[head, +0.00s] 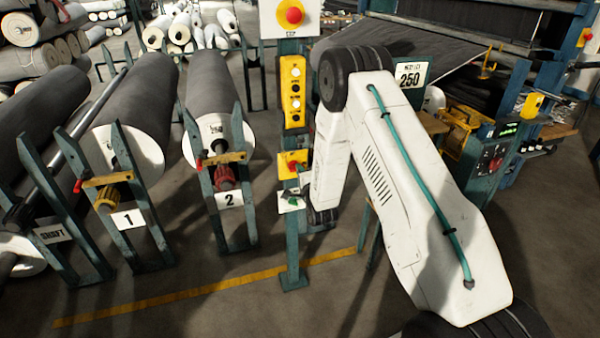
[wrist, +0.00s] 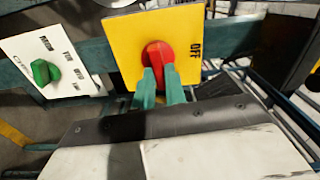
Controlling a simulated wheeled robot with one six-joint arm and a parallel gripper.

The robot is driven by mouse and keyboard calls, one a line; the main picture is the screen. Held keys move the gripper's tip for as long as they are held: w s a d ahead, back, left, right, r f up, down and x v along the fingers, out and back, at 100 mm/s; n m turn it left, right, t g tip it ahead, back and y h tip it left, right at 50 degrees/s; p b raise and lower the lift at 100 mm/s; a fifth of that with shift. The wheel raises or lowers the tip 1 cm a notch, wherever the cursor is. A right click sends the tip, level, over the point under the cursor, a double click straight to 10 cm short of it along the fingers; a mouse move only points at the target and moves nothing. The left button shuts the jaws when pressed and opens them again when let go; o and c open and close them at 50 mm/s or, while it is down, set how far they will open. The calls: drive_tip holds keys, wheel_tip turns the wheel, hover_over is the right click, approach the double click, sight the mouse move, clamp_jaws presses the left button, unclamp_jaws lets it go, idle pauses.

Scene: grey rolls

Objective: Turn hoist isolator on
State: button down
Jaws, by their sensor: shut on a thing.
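The hoist isolator is a yellow plate (wrist: 122,38) with a red rotary knob (wrist: 157,54), close in the wrist view. Black lettering reading OFF is on the plate to the right of the knob, turned sideways in this view. The green fingers of my gripper (wrist: 161,76) are shut on the knob, one on each side, and cover its near part. In the head view the yellow plate (head: 284,165) is on a green post, below a yellow push-button box. My white arm hides most of the gripper there.
A white plate with a green selector knob (wrist: 45,72) is close beside the isolator, to the left in the wrist view. A red emergency button (head: 292,15) tops the post (head: 291,250). Grey rolls on stands (head: 225,150) are at left; a yellow floor line (head: 200,293) runs in front.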

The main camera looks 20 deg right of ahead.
drive_tip(key=shift+f+m, duration=0.1)
drive_tip(key=shift+m, duration=0.5)
drive_tip(key=c, duration=1.4)
unclamp_jaws()
drive_tip(key=shift+d, duration=0.1)
drive_tip(key=shift+c, duration=0.2)
drive_tip(key=shift+s, duration=0.1)
drive_tip(key=s, duration=0.7)
drive_tip(key=shift+s+a, duration=0.35)
